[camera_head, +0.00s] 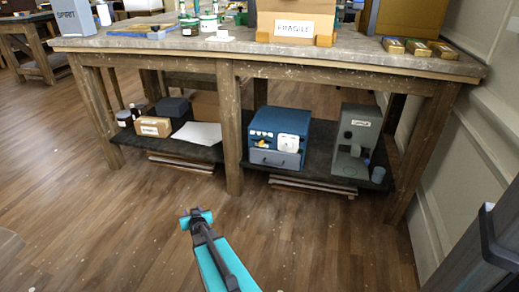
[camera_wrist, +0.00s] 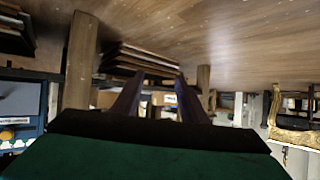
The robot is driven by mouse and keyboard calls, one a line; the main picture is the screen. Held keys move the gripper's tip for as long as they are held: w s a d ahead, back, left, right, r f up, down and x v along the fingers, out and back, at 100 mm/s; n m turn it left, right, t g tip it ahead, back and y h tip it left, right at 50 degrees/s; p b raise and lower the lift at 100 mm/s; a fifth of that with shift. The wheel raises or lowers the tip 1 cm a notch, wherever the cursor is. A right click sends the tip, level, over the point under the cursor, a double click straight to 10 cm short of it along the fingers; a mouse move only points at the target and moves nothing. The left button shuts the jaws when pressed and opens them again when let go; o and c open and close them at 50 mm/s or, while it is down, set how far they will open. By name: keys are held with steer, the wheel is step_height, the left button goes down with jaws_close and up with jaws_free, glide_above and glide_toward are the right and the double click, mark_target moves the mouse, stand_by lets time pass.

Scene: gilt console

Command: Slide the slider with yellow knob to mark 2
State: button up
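A blue box (camera_head: 281,129) stands on the lower shelf of the workbench, its front panel facing me. The panel carries a white plate, small knobs and a grey drawer front. A small yellow knob (camera_wrist: 8,134) shows at the left edge of the wrist view, on the blue front of the box (camera_wrist: 43,108), which is partly cut off there. The slider's track and marks are too small to read. My gripper (camera_head: 196,215) is over the floor in front of the bench, apart from the box. In the wrist view its two fingers (camera_wrist: 158,100) are spread with nothing between them.
A wooden bench leg (camera_head: 230,125) stands just left of the box. The bench top (camera_head: 160,43) overhangs the shelf. The floor in front is clear.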

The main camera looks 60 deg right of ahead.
steer(key=s+d+r+m+g+h, duration=0.1)
steer(key=s+d+r+m+h, duration=0.1)
steer(key=s+d+r, duration=0.3)
steer(key=s+d+r+m+g+h, duration=0.2)
steer(key=s+d+r+m+h, duration=0.1)
steer(key=d, duration=1)
steer(key=s+d+r+m+g+h, duration=0.2)
steer(key=s+d+r+h, duration=0.3)
steer(key=d+r, duration=0.3)
steer(key=shift+s+d+r+b, duration=0.15)
steer(key=shift+s+d+b, duration=0.25)
steer(key=shift+s, duration=0.45)
steer(key=shift+w+d, duration=0.1)
steer(key=b, duration=0.4)
glide_toward(261, 144)
steer(key=x, duration=0.5)
steer(key=shift+w+d+f, duration=0.15)
steer(key=shift+d+f, duration=0.1)
steer(key=shift+d, duration=0.1)
steer(key=shift+x, duration=1.1)
steer(key=shift+r, duration=0.2)
